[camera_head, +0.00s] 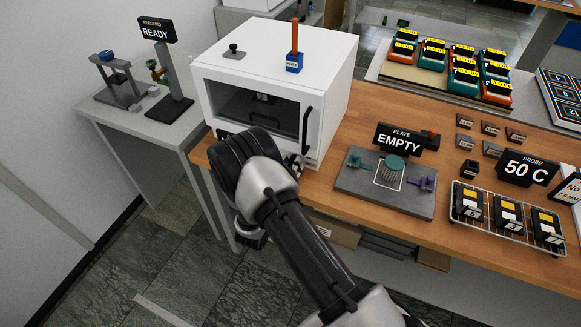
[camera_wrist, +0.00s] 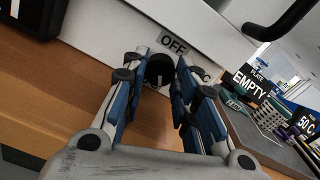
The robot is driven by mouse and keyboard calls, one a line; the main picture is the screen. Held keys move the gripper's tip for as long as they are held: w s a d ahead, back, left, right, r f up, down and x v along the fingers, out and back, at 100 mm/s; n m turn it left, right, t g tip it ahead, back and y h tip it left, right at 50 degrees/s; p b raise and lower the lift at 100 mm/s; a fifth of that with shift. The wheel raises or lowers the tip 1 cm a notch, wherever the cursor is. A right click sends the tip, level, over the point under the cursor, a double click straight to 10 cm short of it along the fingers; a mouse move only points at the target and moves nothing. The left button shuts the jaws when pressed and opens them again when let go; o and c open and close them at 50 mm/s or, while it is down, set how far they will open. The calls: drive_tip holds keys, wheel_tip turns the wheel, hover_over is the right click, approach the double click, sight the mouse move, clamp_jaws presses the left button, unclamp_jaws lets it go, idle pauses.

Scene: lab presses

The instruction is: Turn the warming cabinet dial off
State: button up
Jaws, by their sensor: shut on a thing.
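The warming cabinet (camera_head: 230,90) is a white box with a dark glass door and a black handle, standing on the wooden bench at upper centre in the head view. Its dial (camera_wrist: 159,70) is a round black knob low on the white front, under a label reading "OFF" (camera_wrist: 173,43), in the wrist view. My gripper (camera_wrist: 160,75) is at the dial, with its blue-padded fingers on either side, shut on it. Part of a second label is hidden behind the right finger. In the head view my arm hides the dial and the fingertips.
A grey plate fixture (camera_head: 350,183) with an "EMPTY" sign (camera_head: 398,139) stands right of the cabinet. A wire rack (camera_head: 508,224) with black blocks is at the bench's right front. A blue block with an orange handle (camera_head: 294,61) stands on the cabinet.

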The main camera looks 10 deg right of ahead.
idle(0.4)
drive_tip(key=o, duration=1.1)
drive_tip(key=v, duration=1.2)
